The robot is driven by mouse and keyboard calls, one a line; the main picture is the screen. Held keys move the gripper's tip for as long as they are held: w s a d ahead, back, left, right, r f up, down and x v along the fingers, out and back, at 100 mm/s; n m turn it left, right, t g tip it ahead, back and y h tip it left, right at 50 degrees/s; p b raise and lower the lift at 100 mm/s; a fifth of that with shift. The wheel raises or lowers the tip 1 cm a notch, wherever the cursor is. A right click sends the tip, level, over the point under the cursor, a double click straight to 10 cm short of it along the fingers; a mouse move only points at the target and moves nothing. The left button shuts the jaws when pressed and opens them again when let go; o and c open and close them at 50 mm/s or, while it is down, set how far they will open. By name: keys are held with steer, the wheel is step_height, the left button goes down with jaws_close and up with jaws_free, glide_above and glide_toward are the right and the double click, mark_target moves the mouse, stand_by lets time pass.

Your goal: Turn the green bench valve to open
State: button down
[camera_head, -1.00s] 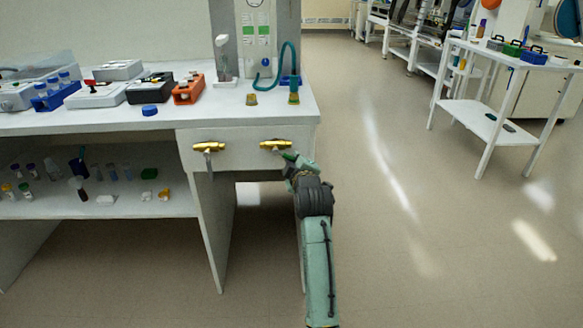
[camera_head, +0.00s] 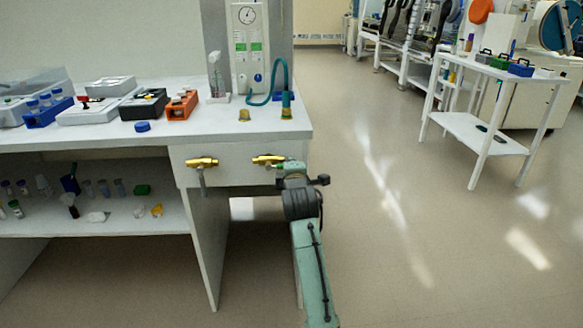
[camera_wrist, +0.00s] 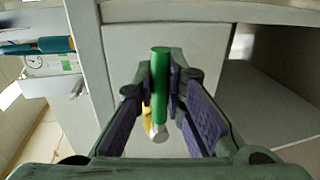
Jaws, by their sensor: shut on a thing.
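The green bench valve is on the front panel of the bench, at the right. Its brass body (camera_head: 267,159) shows in the head view, and its green handle (camera_wrist: 160,85) shows in the wrist view. My gripper (camera_wrist: 160,100) is shut on the green handle, with a purple-padded finger on each side. In the head view my gripper (camera_head: 290,168) reaches up to the valve from the right. In the wrist view part of the yellow valve body is hidden behind the handle. A second brass valve (camera_head: 202,162) with a grey handle hanging down is to the left.
The white bench top (camera_head: 215,122) above holds boxes, an orange tool holder (camera_head: 182,105) and a teal hose (camera_head: 284,78). A shelf with small vials is below left. A white cart (camera_head: 490,105) stands at the right. The floor between is clear.

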steer(key=shift+r, duration=0.1)
steer(key=c, duration=1.6)
jaws_free()
steer(key=shift+c, duration=0.2)
steer(key=s+r, duration=0.2)
steer(key=s, duration=0.9)
steer(key=shift+s+r, duration=0.15)
steer(key=shift+s, duration=0.25)
steer(key=shift+a, duration=0.15)
